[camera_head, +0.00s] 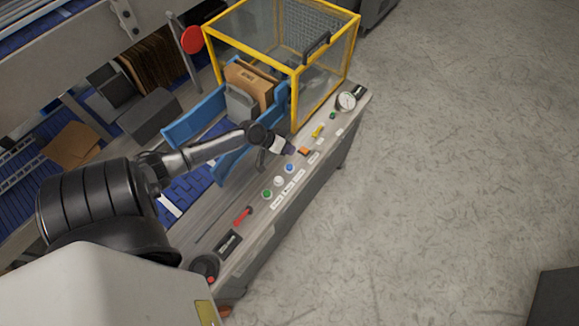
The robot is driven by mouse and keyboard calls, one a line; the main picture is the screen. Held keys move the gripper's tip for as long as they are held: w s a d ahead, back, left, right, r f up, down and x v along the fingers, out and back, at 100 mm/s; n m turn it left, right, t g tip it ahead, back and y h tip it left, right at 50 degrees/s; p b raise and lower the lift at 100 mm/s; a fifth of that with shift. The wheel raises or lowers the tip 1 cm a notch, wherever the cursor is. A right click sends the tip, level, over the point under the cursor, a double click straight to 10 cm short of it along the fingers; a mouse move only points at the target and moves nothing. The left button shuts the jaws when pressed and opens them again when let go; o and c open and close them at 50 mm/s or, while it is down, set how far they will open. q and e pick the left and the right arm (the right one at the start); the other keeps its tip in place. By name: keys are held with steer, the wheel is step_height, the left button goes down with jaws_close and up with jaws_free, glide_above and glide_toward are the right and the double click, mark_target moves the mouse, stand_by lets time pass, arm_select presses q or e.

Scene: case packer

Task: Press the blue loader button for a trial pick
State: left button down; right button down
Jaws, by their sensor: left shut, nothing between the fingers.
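The blue loader button (289,168) sits on the sloped control panel (240,232), in a row with a white button (278,181) and a green button (267,194). My left gripper (287,149) is shut and empty. In the picture it is just above the blue button, close to an orange switch (304,151). I cannot tell whether the fingertips touch the panel. My right gripper is not in view.
A yellow-framed guard (298,72) stands behind the panel, beside blue side rails (196,120) and a brown carton (250,83). A red lever (242,215) and a gauge (346,101) are on the panel.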

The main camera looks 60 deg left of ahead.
arm_select(q)
steer(key=b, duration=0.5)
glide_above(289, 165)
step_height(289, 165, down, 6)
steer(key=shift+f, duration=0.1)
steer(key=shift+f+b, duration=0.85)
steer(key=shift+f, duration=0.05)
stand_by(0.7)
steer(key=shift+f, duration=0.15)
steer(key=shift+f+b, duration=0.3)
stand_by(0.3)
